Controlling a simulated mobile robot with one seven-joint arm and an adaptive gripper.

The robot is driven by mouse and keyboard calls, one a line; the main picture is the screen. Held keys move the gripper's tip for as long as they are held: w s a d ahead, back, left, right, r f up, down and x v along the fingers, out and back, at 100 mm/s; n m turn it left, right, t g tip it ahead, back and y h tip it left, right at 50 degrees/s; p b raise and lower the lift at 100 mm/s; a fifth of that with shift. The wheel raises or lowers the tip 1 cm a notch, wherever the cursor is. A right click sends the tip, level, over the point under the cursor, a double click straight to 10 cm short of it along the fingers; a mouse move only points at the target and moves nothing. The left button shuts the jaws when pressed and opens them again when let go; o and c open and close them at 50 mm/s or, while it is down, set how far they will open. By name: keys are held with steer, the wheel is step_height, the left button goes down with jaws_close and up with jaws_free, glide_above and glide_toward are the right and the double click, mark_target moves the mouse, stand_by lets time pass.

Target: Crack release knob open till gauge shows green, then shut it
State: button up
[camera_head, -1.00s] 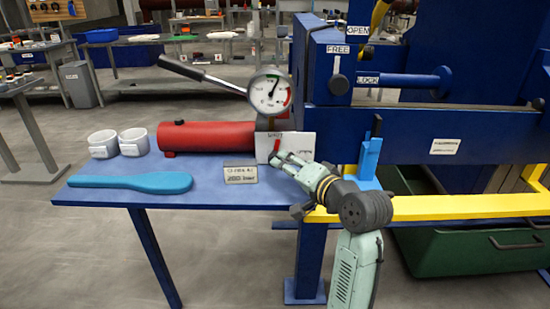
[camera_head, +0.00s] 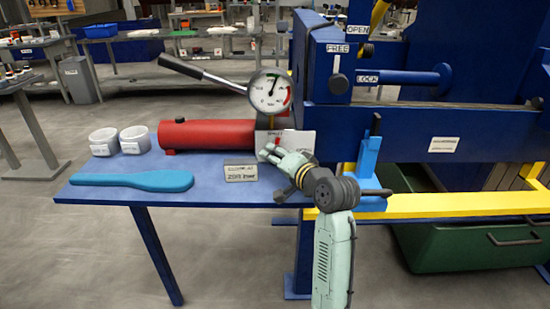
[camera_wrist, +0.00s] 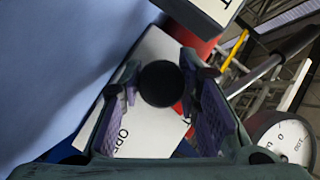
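The release knob shows in the wrist view as a black round end (camera_wrist: 160,83) in front of a white plate (camera_wrist: 150,128) lettered "OPEN". My gripper's fingers (camera_wrist: 159,92) stand apart on both sides of it; I cannot tell whether they touch it. In the head view my gripper (camera_head: 270,154) is at the white plate (camera_head: 300,141), and a bit of red shows above it; the knob is mostly hidden. The gauge (camera_head: 270,92) has a white dial with green near the top and red at right. Its needle points up and slightly right, near the green; the exact reading is too small.
A blue paddle (camera_head: 132,181), two white cups (camera_head: 134,140) and a small sign (camera_head: 241,173) are on the blue table (camera_head: 210,193). A blue upright handle (camera_head: 370,155) stands right of my gripper.

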steer(key=c, duration=0.5)
steer(key=shift+r+n+h+p, duration=0.3)
steer(key=shift+p, duration=0.4)
steer(key=shift+c, duration=0.2)
steer(key=shift+n+p, duration=0.3)
steer(key=shift+p, duration=0.05)
steer(key=shift+f+h, duration=0.25)
steer(key=shift+h, duration=0.05)
steer(key=o, duration=0.9)
steer(key=shift+s, duration=0.1)
steer(key=v, duration=1.2)
steer(key=shift+r, duration=0.2)
